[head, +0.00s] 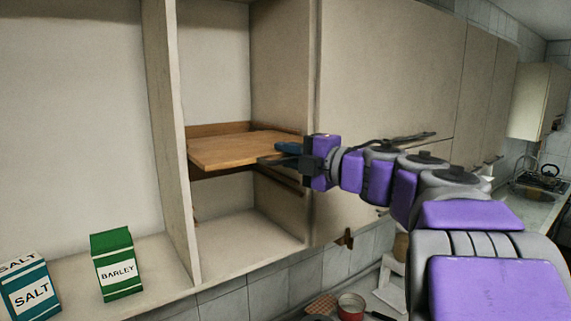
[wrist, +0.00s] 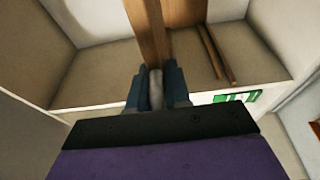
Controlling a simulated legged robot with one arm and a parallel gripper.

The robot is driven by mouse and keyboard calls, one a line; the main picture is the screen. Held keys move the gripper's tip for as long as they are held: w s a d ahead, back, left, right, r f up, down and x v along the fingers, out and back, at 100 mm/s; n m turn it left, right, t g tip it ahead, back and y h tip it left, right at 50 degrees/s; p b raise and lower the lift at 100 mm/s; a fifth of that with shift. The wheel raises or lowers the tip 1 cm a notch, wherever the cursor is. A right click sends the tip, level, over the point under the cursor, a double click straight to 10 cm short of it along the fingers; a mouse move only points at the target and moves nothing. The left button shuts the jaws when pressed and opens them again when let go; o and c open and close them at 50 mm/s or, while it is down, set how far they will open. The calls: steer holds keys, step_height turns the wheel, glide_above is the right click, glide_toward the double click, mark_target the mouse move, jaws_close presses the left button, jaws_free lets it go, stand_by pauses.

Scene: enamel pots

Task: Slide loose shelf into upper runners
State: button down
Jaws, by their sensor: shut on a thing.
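The loose shelf, a flat light-brown wooden board (head: 235,150), lies roughly level inside the narrow open cabinet bay, partway up. In the wrist view the shelf (wrist: 148,28) runs away from between my fingers. My gripper (head: 285,154) is shut on its front edge near the right side; the blue-grey fingers also show in the wrist view (wrist: 157,88). A dark wooden runner (head: 280,180) shows on the right wall below the board. Two parallel strips (wrist: 216,52) show beside the board in the wrist view. I cannot tell whether the board sits in any runner.
The bay's upright divider (head: 170,130) stands left of the board. A closed cabinet door (head: 385,70) is to the right. A green barley box (head: 117,264) and a blue salt box (head: 30,286) stand in the left bay. The bay floor (head: 245,240) is clear.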

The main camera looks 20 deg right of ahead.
mark_target(256, 141)
steer(key=shift+w+a+p, duration=0.15)
steer(key=shift+w+a, duration=0.1)
steer(key=shift+w, duration=0.6)
steer(key=shift+w+a+p, duration=0.15)
steer(key=shift+w+a, duration=0.1)
steer(key=shift+w, duration=0.55)
steer(key=shift+d+p+x, duration=0.15)
steer(key=shift+p+x, duration=0.1)
steer(key=shift+x, duration=0.5)
steer(key=shift+d+p+x, duration=0.15)
steer(key=shift+p+x, duration=0.05)
steer(key=shift+x, duration=0.55)
steer(key=shift+w+a, duration=0.25)
steer(key=shift+w, duration=0.7)
steer(key=shift+w+a+p, duration=0.2)
steer(key=shift+w+p, duration=0.15)
steer(key=shift+w, duration=0.35)
steer(key=shift+w+a+p, duration=0.2)
steer(key=shift+w+p, duration=0.15)
steer(key=shift+w, duration=0.3)
steer(key=shift+w+a+p, duration=0.25)
steer(key=shift+w+p, duration=0.1)
steer(key=shift+w, duration=0.45)
